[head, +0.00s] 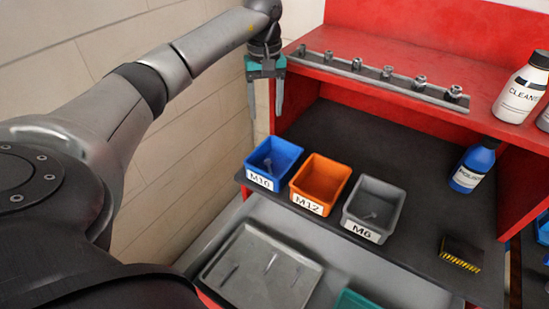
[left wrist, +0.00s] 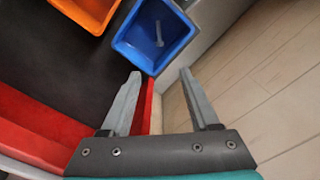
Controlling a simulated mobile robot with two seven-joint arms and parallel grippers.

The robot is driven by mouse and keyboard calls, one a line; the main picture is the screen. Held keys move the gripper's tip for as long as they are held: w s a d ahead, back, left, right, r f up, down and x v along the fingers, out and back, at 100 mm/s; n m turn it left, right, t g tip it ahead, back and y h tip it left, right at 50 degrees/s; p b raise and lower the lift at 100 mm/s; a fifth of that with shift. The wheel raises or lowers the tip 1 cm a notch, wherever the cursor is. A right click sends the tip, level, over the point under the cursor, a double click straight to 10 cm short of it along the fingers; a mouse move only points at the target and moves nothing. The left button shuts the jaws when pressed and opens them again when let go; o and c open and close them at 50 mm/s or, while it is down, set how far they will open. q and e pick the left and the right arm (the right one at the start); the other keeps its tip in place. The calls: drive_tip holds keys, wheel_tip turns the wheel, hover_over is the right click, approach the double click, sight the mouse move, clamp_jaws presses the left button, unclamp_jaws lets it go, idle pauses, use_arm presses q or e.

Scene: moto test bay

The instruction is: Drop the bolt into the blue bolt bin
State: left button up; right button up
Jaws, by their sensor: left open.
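The blue bolt bin (head: 284,153), labelled M10, stands at the left end of a row of bins on the dark shelf. A grey bolt (head: 268,165) lies inside it; the bolt also shows in the left wrist view (left wrist: 159,34), in the blue bin (left wrist: 128,46). My left gripper (head: 265,112) is open and empty, fingers pointing down, raised above and behind the blue bin near the wall. In the left wrist view its spread fingers (left wrist: 159,74) have nothing between them, with the bin beyond the tips. My right gripper is not in view.
An orange M12 bin (head: 331,176) and a grey M6 bin (head: 377,200) stand beside the blue one. A tray (head: 235,245) with several thin parts lies below. The red upper shelf (head: 400,62) carries a rail of sockets. A blue bottle (head: 473,165) stands at right.

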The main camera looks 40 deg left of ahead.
use_arm(q)
wheel_tip(320, 180, up, 10)
drive_tip(key=shift+p, duration=0.4)
idle(0.3)
